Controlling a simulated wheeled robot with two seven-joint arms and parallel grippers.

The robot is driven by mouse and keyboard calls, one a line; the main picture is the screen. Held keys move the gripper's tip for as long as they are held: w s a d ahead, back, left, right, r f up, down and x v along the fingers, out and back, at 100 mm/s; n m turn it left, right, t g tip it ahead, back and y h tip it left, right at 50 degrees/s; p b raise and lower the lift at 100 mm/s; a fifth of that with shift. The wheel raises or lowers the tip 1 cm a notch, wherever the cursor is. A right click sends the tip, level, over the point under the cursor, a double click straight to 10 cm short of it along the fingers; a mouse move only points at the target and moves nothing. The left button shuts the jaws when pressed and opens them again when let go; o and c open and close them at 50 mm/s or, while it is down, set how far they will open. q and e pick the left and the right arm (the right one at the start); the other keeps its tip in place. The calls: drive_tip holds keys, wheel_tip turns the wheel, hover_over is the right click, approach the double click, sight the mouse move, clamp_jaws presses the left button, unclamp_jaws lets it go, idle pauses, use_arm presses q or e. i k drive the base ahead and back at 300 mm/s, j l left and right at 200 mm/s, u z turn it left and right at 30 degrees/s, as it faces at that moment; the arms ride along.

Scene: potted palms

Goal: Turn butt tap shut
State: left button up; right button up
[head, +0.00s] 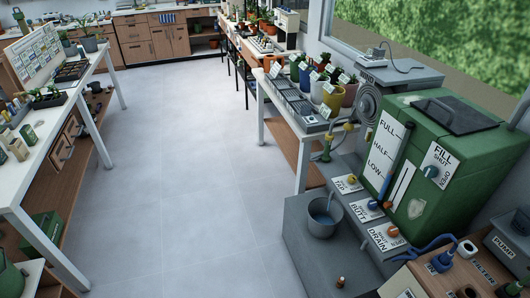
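The green water butt (424,160) stands at the right, with a level strip marked FULL, HALF and LOW on its front. In front of it, a low grey ledge carries labelled plates. The middle plate (364,211) reads BUTT and has a blue knob (372,204). The plate behind it (346,185) has a yellow knob (351,179), and the front plate (383,238) reads DRAIN with an orange knob (393,231). The view is too small to tell whether the butt tap is open or shut. Neither gripper is in view.
A grey bucket (325,217) stands on the grey step (300,238) below the plates. A teal knob (431,171) sits by the FILL SHUT label. A blue hose (428,250) and pump box (511,245) are at lower right. The floor (190,190) between the benches is clear.

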sight(352, 179)
drive_tip(key=i+j+u, duration=0.25)
drive_tip(key=i+u, duration=0.15)
drive_tip(key=i, duration=0.2)
drive_tip(key=i+j+u, duration=0.1)
drive_tip(key=i+u, duration=0.3)
drive_tip(key=i, duration=0.25)
drive_tip(key=i+z, duration=0.45)
drive_tip(key=i+j+z, duration=0.2)
drive_tip(key=i+z, duration=0.3)
